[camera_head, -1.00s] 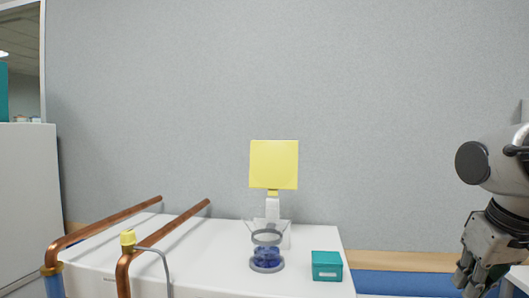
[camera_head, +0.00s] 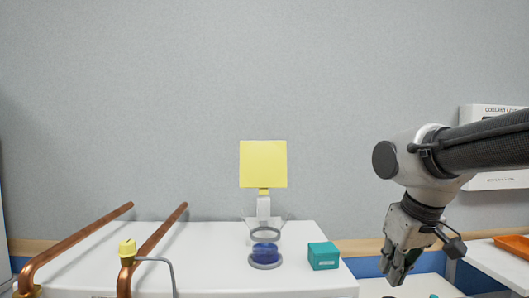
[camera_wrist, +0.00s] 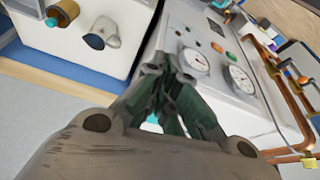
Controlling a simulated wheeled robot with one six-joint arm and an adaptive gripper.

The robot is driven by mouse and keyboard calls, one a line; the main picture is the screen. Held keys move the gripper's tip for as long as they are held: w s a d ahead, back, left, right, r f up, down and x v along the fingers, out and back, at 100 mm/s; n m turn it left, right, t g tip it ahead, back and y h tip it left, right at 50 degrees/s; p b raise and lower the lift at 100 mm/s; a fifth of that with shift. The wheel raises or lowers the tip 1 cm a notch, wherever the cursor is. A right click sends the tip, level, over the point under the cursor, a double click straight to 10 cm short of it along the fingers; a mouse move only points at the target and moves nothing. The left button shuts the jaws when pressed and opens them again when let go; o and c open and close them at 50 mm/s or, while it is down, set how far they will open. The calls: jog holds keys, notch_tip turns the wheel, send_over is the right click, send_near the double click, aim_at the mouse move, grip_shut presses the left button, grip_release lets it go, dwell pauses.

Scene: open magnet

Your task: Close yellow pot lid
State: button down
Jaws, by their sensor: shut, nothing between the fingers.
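The yellow lid (camera_head: 263,164) is a flat square that stands upright on a white post (camera_head: 263,207), facing me. Just in front of it is a clear glass pot with a grey ring (camera_head: 266,234) and a dark blue base (camera_head: 265,253), on the white machine top. My gripper (camera_head: 396,278) hangs to the right of the machine top, fingers down, apart from the lid and pot. In the wrist view my gripper (camera_wrist: 168,88) has its fingers drawn together and empty. Neither the lid nor the pot is seen there.
A teal box (camera_head: 323,256) sits right of the pot. Two copper pipes (camera_head: 75,245) run along the left, with a yellow cap (camera_head: 127,247). The wrist view shows gauges (camera_wrist: 195,60) on a white panel. A white box (camera_head: 490,118) is at the far right.

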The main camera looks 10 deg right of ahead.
aim_at(271, 150)
jog(key=w+m+y, duration=0.1)
jog(key=w+m, duration=0.1)
jog(key=w, duration=0.4)
jog(key=w+d+f+m+g+y, duration=0.1)
jog(key=w+m+y, duration=0.1)
jog(key=w, duration=0.5)
jog(key=w+d+m+y, duration=0.1)
jog(key=w+m, duration=0.1)
jog(key=w, duration=0.4)
jog(key=shift+w+f+g+y, duration=0.15)
jog(key=shift+w+g+y, duration=0.1)
jog(key=shift+g+y, duration=0.05)
jog(key=w+r+m+t+y, duration=0.2)
jog(key=w+r+y, duration=0.15)
jog(key=w, duration=0.75)
jog(key=w+r+m+t+y, duration=0.1)
jog(key=w+r+t+y, duration=0.3)
jog(key=w, duration=0.6)
jog(key=w+a+r+n+y, duration=0.1)
jog(key=w+a+r, duration=0.1)
jog(key=r, duration=0.5)
jog(key=w+a+r+y, duration=0.1)
jog(key=a+r+y, duration=0.1)
jog(key=r, duration=0.4)
jog(key=r+x, duration=0.1)
jog(key=x, duration=1)
jog(key=shift+s+a+f, duration=0.15)
jog(key=shift+s, duration=1.95)
